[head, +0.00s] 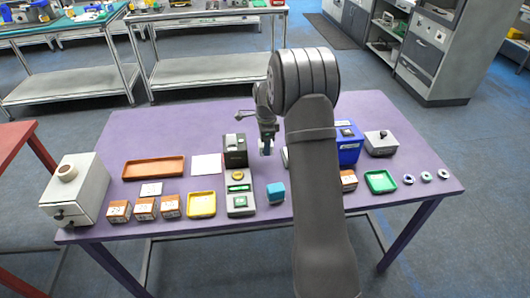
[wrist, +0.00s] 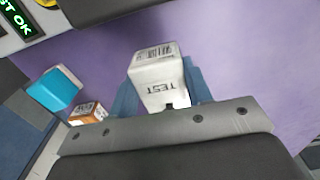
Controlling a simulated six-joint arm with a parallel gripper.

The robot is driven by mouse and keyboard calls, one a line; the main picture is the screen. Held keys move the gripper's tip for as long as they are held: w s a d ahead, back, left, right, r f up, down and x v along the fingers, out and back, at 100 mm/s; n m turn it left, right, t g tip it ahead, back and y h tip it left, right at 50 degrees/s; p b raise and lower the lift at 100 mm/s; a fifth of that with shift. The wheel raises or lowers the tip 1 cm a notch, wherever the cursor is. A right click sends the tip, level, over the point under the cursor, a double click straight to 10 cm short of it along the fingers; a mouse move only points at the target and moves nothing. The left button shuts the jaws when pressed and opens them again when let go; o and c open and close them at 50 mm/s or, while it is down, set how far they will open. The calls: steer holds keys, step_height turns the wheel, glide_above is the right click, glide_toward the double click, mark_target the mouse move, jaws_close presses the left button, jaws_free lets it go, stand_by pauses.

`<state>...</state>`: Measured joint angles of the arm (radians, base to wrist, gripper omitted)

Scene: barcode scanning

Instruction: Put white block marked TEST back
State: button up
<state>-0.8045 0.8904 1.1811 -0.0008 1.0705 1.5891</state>
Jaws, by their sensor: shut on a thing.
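The white block marked TEST (wrist: 158,72) sits between the two blue fingers of my gripper (wrist: 163,88) in the wrist view. My gripper is shut on it. A barcode shows on the block's far face, and the TEST lettering appears upside down. In the head view my gripper (head: 265,147) is over the back middle of the purple table, right of a black device (head: 235,150). My own arm hides much of the area there, and I cannot clearly make out the block in that view.
A grey device with a green display (head: 240,204) stands front centre; its screen reads TEST OK in the wrist view (wrist: 18,20). A blue cube (head: 276,193), yellow tray (head: 201,204), orange tray (head: 153,169), white sheet (head: 206,164), green tray (head: 380,182) and blue bin (head: 349,146) stand around.

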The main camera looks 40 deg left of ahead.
steer(key=shift+a+f, duration=0.15)
steer(key=shift+f, duration=1.9)
steer(key=shift+f, duration=0.15)
steer(key=o, duration=1)
steer(key=shift+o, duration=0.2)
step_height(320, 180, up, 12)
steer(key=shift+r, duration=0.15)
